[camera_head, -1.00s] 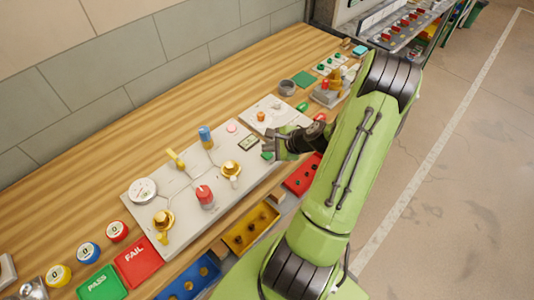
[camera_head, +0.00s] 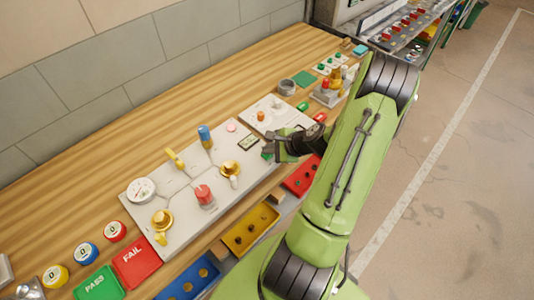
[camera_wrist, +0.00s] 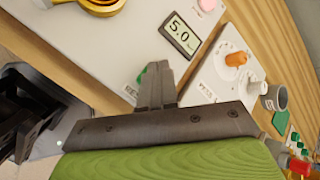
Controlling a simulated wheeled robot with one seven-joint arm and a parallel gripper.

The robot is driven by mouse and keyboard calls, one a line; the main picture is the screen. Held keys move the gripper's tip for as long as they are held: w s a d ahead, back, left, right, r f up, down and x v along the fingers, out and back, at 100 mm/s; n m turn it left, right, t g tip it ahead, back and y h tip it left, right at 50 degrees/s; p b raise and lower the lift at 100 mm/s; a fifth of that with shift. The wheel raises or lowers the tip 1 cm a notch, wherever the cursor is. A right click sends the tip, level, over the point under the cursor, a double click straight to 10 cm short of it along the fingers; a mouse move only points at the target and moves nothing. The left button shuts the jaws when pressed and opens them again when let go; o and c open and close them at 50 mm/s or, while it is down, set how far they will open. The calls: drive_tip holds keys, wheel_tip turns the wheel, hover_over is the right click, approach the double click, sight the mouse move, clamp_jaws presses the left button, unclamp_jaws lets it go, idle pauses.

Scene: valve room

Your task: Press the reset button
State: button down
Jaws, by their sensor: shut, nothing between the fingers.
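A white-grey valve panel (camera_head: 185,222) lies on the wooden bench. A green button (camera_head: 265,156) sits near its right front corner, and it also shows in the wrist view (camera_wrist: 141,76), partly hidden behind my fingertips. A round pink button (camera_head: 231,127) sits at the panel's back edge and shows in the wrist view (camera_wrist: 207,5). My gripper (camera_head: 268,150) is shut and empty, over the panel's right front corner. In the wrist view its fingertips (camera_wrist: 155,68) overlap the green button; I cannot tell whether they touch it.
A display (camera_wrist: 180,35) reading 5.0 is beside the gripper. The panel carries a blue valve (camera_head: 205,137), a red valve (camera_head: 204,196) and a gauge (camera_head: 141,190). A second white panel with an orange knob (camera_head: 261,116) lies to the right. Yellow (camera_head: 250,230) and red bins sit below the bench edge.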

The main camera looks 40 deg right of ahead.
sight(269, 156)
drive_tip(key=shift+f, duration=0.25)
idle(0.4)
drive_tip(key=shift+r+p, duration=0.65)
drive_tip(key=shift+r, duration=0.3)
drive_tip(key=shift+r, duration=0.1)
wheel_tip(269, 156, up, 5)
drive_tip(key=p, duration=0.4)
idle(0.3)
